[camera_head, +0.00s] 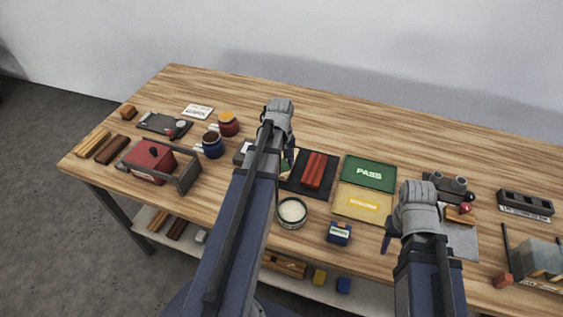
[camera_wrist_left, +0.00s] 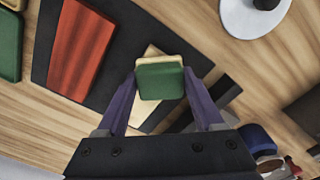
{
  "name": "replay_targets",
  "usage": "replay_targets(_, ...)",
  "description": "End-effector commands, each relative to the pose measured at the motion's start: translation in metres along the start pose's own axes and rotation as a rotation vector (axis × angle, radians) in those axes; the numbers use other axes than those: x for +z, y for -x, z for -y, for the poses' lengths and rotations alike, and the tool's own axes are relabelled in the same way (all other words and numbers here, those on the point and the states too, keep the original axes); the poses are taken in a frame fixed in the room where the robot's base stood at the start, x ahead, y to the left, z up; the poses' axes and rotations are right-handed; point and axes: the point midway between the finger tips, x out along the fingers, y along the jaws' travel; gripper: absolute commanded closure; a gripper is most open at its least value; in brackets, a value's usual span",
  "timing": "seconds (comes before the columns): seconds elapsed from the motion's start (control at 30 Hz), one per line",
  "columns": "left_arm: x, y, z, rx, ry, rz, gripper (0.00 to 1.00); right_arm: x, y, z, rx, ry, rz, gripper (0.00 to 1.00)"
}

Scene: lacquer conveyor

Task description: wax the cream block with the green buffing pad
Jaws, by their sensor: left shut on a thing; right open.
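My left gripper (camera_wrist_left: 160,85) is shut on the green buffing pad (camera_wrist_left: 160,82), a small green piece with a cream edge. The cream block (camera_wrist_left: 151,117) lies below the pad on a dark mat (camera_wrist_left: 45,45); the pad covers its middle. I cannot tell whether pad and block touch.
A red block (camera_head: 314,170) lies on the same mat. Beside it are a green PASS panel (camera_head: 369,174) and a yellow panel (camera_head: 362,204). An open round tin (camera_head: 292,212) and a small blue box (camera_head: 339,233) stand in front. The back of the table is mostly clear.

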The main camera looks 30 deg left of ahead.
Motion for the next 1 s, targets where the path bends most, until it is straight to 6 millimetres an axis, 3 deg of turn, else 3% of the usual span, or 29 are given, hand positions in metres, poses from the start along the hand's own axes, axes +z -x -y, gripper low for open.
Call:
replay_targets(0.27,0.001,0.007,0.001,-0.002,0.0,0.002,0.86,0.0,0.007,-0.001,0.0,0.0,0.0,0.5)
replay_targets(0.8,0.0,0.059,0.0,-0.001,0.0,0.001,0.86,0.003,0.059,-0.006,0.0,0.0,0.0,0.5)
replay_targets(1.0,0.0,0.06,0.0,-0.001,0.0,0.001,0.86,0.004,0.06,-0.006,0.0,0.0,0.0,0.5)
